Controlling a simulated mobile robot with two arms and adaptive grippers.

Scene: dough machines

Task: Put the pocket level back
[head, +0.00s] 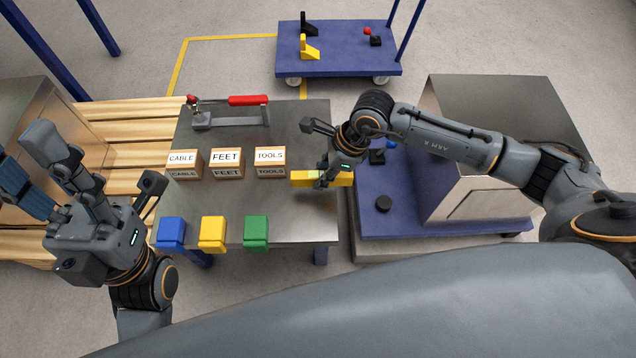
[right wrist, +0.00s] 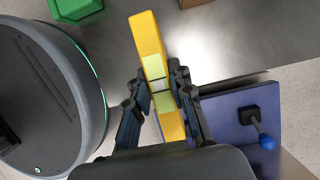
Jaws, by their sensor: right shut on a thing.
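The pocket level is a yellow bar with pale green windows; in the head view the level (head: 305,179) is above the right part of the grey metal table (head: 300,222). My right gripper (head: 325,181) is shut on its middle. The right wrist view shows the level (right wrist: 148,38) between the two fingers of the gripper (right wrist: 160,88). I cannot tell whether the level touches the table. A box labelled TOOLS (head: 270,163) stands just left of the level. My left gripper (head: 70,165) is empty at the left, its fingers spread apart.
Boxes labelled CABLE (head: 185,163) and FEET (head: 227,163) stand left of the TOOLS box. Blue (head: 171,232), yellow (head: 212,232) and green (head: 256,231) bins line the front edge. A red-handled clamp (head: 232,112) is at the back. A blue cart (head: 400,217) stands at the right.

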